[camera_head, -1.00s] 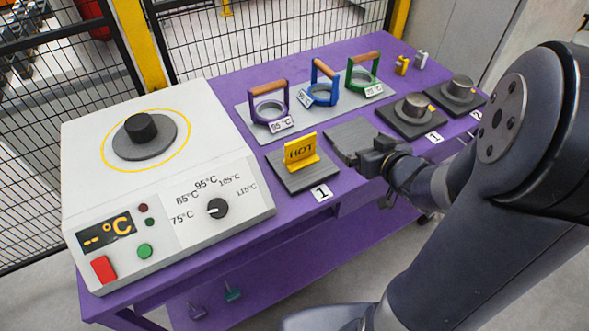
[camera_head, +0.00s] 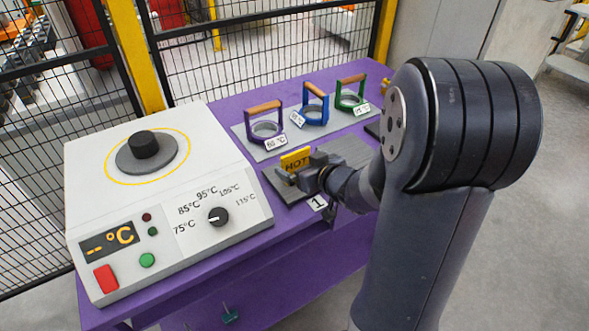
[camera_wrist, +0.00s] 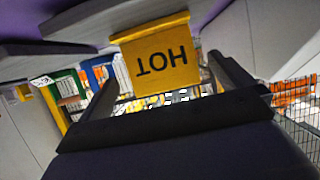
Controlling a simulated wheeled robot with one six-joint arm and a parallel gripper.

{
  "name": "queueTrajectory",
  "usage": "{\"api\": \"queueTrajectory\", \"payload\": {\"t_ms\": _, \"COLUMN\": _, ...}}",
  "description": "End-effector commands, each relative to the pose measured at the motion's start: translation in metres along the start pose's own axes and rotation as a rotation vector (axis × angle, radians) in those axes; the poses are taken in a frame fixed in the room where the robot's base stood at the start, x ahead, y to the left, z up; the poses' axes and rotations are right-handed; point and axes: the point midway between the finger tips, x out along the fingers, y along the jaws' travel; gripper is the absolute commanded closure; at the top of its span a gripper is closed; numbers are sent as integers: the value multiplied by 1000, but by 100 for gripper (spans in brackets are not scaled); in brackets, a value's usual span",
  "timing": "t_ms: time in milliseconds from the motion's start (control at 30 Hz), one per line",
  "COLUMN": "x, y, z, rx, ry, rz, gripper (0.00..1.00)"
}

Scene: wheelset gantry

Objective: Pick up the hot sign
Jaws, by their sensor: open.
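The yellow HOT sign (camera_head: 296,160) stands upright on the dark plate (camera_head: 278,190) at position 1, on the purple table. My gripper (camera_head: 303,174) is right in front of the sign and hides its lower part in the head view. In the wrist view the sign (camera_wrist: 158,58) appears upside down, between the two open fingers of my gripper (camera_wrist: 166,80). Gaps show on both sides of it, so the fingers do not appear to touch it.
The white heater box (camera_head: 170,185) with a dial and buttons fills the table's left. Purple (camera_head: 264,128), blue (camera_head: 312,108) and green (camera_head: 351,94) handled rings stand behind the sign on a grey plate. My arm covers the table's right side.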

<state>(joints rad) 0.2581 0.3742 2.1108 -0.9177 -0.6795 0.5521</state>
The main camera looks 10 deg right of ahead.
Motion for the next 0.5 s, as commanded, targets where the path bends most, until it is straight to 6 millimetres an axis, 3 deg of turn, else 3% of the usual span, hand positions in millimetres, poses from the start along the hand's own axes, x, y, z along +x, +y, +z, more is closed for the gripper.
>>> {"api": "queueTrajectory", "payload": {"t_ms": 300, "x": 42, "y": -2, "z": 3, "rx": 0, "ry": -1, "rz": -2, "gripper": 0}}
{"api": "queueTrajectory", "payload": {"t_ms": 500, "x": 53, "y": -2, "z": 1, "rx": 0, "ry": 1, "rz": 0, "gripper": 0}}
